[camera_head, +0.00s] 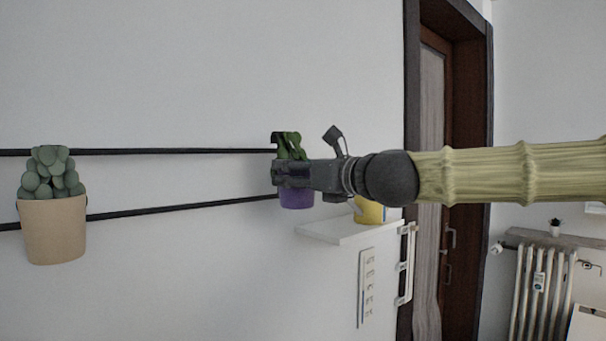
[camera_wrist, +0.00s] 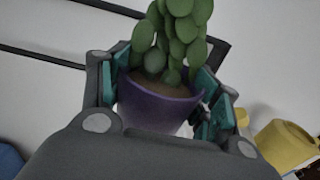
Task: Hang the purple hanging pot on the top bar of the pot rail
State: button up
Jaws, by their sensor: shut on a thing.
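The purple pot (camera_head: 297,198) holds a green plant and is upright at the right end of the rail. My gripper (camera_head: 283,174) is shut on it from the right side, and the wrist view shows the purple pot (camera_wrist: 158,110) between the two teal-padded fingers. The pot rail has a top bar (camera_head: 180,151) and a lower bar (camera_head: 180,207), both thin and black along the white wall. The pot's plant reaches about the height of the top bar. The pot's hook is mostly hidden, and I cannot tell whether it touches the bar.
A tan pot (camera_head: 54,230) with a round-leafed plant hangs at the left of the rail. A white shelf (camera_head: 345,229) below right of my gripper bears a yellow pot (camera_head: 370,211). The rail between the tan and purple pots is clear.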

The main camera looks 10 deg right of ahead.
jog(key=x, duration=0.4)
jog(key=shift+w+a+f, duration=0.1)
jog(key=shift+f, duration=0.15)
jog(key=shift+f+b, duration=0.95)
jog(key=shift+b, duration=0.15)
jog(key=o, duration=1.4)
jog(key=shift+f, duration=0.1)
